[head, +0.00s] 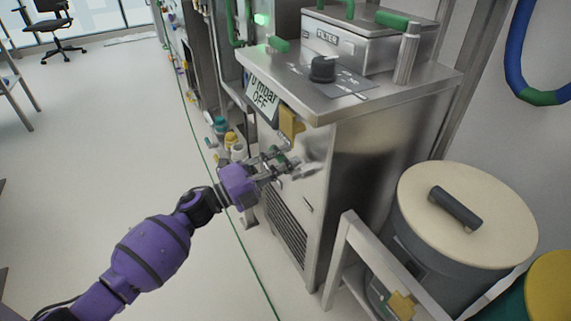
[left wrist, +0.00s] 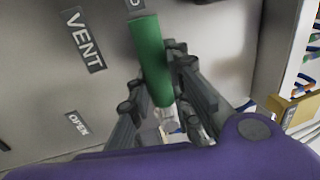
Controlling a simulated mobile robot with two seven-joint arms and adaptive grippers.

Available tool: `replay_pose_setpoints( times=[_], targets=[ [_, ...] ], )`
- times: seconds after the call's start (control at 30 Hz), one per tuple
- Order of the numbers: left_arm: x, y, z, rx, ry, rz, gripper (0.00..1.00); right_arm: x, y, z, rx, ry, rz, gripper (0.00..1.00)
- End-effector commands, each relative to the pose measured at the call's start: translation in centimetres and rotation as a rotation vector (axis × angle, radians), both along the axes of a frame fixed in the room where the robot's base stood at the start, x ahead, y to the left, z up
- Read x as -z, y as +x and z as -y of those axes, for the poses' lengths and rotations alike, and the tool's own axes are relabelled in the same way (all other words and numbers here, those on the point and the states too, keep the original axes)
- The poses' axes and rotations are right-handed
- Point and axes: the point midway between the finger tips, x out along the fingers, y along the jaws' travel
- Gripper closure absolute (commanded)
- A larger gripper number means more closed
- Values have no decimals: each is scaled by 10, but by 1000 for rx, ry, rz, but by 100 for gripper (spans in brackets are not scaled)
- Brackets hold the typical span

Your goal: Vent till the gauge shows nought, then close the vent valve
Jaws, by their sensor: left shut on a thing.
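My left gripper (head: 284,162) is at the front face of the steel cabinet (head: 375,160). In the left wrist view its fingers (left wrist: 168,95) are shut on the green valve handle (left wrist: 150,55), one on each side. The VENT label (left wrist: 84,40) is left of the handle, and the OPEN label (left wrist: 76,124) is lower left. The gauge display (head: 262,97) reads "mbar" and "OFF"; the figure before "mbar" looks like 0 but is partly unclear. My right gripper is out of view.
A black knob (head: 322,68) and a FILTER box (head: 355,45) are on the cabinet top. A lidded grey bin (head: 465,215) stands at the right beside a metal frame (head: 345,240). Bottles (head: 230,138) stand behind my gripper.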

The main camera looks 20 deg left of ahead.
Motion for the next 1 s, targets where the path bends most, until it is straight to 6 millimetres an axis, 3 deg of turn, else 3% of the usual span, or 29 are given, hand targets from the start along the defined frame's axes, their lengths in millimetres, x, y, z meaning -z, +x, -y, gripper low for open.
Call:
replay_pose_setpoints(
  times=[0.4,0.43,0.57,1.0],
  targets=[
    [2,-1,-1,0,16,6,100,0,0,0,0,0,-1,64],
    [2,-1,-1,0,16,6,80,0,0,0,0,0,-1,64],
    [2,-1,0,0,13,5,62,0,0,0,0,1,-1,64],
    [3,-8,-7,-1,10,4,62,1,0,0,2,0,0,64]
  ],
)
